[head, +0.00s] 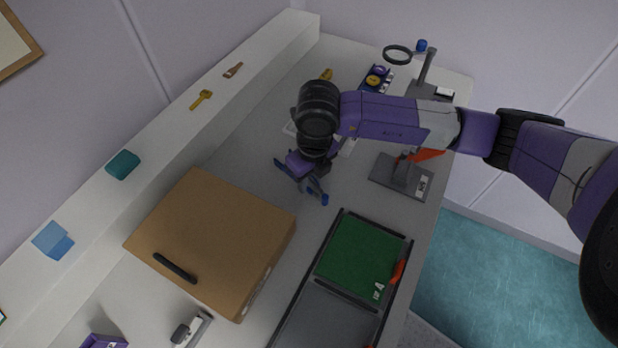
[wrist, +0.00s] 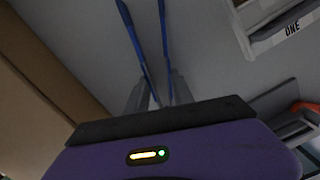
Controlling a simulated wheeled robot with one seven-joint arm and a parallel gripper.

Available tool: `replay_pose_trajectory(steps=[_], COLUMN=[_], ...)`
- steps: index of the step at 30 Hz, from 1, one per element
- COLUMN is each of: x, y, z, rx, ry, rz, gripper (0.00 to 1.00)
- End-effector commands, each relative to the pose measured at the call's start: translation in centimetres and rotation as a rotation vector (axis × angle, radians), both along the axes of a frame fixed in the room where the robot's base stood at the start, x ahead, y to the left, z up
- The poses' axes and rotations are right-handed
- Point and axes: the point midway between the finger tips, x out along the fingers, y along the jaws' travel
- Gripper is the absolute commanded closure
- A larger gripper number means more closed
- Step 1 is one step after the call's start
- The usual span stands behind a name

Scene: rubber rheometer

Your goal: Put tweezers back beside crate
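My gripper (head: 311,184) hangs low over the grey bench, to the right of a large brown box (head: 205,240), which I take for the crate. In the wrist view my gripper (wrist: 159,96) has its grey fingers close together around blue tweezers (wrist: 129,27). The two thin blue legs run away from the fingers and spread apart. The brown box also fills the left edge of the wrist view (wrist: 40,75).
A dark tray with a green mat (head: 360,252) lies in front and right. A grey stand (head: 393,178) and a magnifier stand (head: 428,75) stand at the right edge. A black marker (head: 175,268) lies on the box. Bare bench lies between box and tray.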

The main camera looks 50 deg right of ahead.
Motion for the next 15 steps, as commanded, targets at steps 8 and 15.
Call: replay_pose_trajectory(steps=[8,15], x=[0.00,0.00], y=[0.02,0.04], z=[0.03,0.47], rx=[0.000,0.001], ry=[0.000,0.000], rz=[0.000,0.000], gripper=[0.50,0.50])
